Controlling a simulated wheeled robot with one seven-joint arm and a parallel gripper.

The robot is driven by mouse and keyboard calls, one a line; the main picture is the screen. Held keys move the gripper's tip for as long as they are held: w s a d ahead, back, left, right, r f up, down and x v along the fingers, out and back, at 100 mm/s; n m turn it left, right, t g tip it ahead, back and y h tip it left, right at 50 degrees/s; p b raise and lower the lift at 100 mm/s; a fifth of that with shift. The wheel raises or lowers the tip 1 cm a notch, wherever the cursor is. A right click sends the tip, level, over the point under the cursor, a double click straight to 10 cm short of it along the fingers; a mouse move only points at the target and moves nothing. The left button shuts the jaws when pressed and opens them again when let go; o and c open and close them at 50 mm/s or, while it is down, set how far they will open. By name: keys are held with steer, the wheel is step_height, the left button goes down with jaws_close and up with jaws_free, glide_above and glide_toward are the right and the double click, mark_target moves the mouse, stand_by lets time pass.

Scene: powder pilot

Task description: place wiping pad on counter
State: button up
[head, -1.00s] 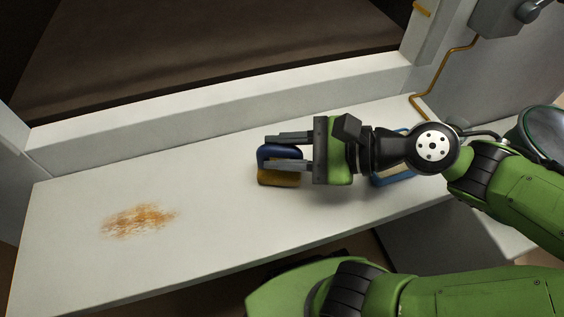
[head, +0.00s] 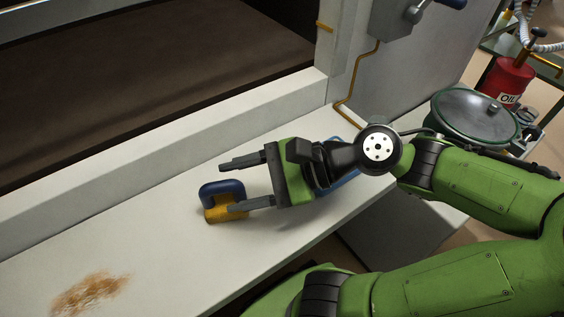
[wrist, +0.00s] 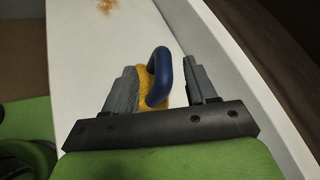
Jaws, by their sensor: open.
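The wiping pad, yellow with a blue arched handle (head: 222,190), sits on the white counter (head: 150,225). My gripper (head: 230,188) is open, with one finger on either side of the handle. In the head view the nearer finger covers part of the pad's yellow base. In the wrist view the pad (wrist: 158,85) lies between the fingers, close to the left finger, with a clear gap to the right one. I cannot tell whether the left finger touches it.
A rusty orange stain (head: 90,293) marks the counter at the lower left. A blue-edged object (head: 345,178) is partly hidden behind my wrist. A raised ledge (head: 170,140) runs along the counter's back. A red oil can (head: 508,80) stands at the far right.

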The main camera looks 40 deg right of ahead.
steer(key=p+v, duration=0.3)
steer(key=v, duration=0.6)
steer(key=shift+p, duration=0.3)
